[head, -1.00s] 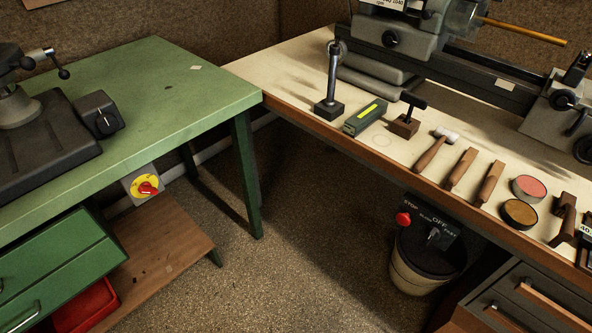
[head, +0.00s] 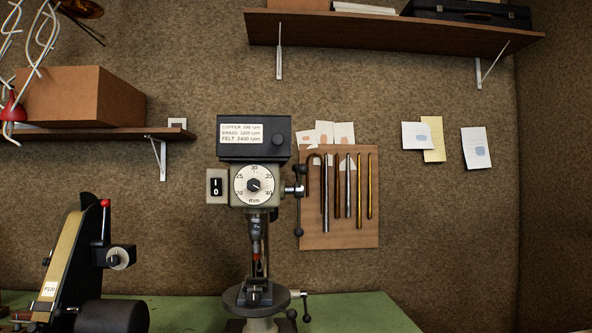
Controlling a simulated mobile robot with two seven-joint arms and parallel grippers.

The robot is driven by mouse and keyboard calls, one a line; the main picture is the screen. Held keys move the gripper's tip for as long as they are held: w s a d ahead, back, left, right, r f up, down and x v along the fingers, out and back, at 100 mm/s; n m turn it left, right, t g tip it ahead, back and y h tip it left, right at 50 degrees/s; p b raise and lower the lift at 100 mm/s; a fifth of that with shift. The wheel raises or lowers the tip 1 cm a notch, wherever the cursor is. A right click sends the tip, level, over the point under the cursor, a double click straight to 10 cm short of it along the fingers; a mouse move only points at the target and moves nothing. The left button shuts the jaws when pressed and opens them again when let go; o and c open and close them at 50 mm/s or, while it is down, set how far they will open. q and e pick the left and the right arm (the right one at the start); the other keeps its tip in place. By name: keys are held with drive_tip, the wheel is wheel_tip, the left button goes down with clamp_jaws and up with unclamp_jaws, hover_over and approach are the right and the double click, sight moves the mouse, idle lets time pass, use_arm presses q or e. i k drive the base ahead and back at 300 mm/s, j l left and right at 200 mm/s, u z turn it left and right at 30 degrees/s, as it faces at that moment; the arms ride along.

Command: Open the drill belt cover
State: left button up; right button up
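The drill press stands on the green bench against the wall, in the middle of the head view. Its belt cover (head: 240,151) is the dark box on top, with a white speed label and a round knob (head: 278,140) on its front. The cover looks closed. Below it are a round mm dial (head: 253,185), a black I/O switch (head: 216,187), a feed handle (head: 297,190) at the right and a round table (head: 256,298). Neither of my grippers is in view.
A belt sander (head: 72,265) stands at the left on the green bench (head: 350,312). A wall shelf with a cardboard box (head: 82,97) is at upper left. A long shelf (head: 390,34) runs above. A board with several metal rods (head: 350,228) hangs right of the drill.

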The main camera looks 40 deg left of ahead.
sight(238, 136)
drive_tip(key=k+u, duration=0.1)
drive_tip(key=u, duration=1)
